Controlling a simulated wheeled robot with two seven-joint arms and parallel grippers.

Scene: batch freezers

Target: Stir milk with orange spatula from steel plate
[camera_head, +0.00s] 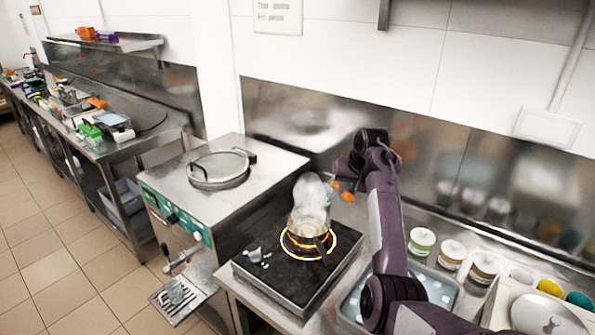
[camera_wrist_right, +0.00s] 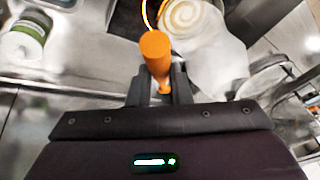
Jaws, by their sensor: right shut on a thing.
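A pot (camera_head: 309,224) of pale milk stands on the dark stove (camera_head: 280,265), inside a glowing orange ring, with steam above it. In the right wrist view, the milk (camera_wrist_right: 188,19) shows a swirl at the top. My right gripper (camera_wrist_right: 159,82) is shut on the orange handle of the spatula (camera_wrist_right: 155,52). In the head view, this gripper (camera_head: 343,178) is just right of the steam, and a bit of the orange spatula (camera_head: 347,196) shows below it. Whether the spatula's far end is in the milk is hidden. My left gripper is out of view.
A batch freezer (camera_head: 225,190) with a round lid (camera_head: 219,168) stands left of the stove. Several labelled tubs (camera_head: 452,253) line the counter right of my right arm, near a blue tray (camera_head: 440,290) and a round plate (camera_head: 540,314). A steel wall panel is close behind.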

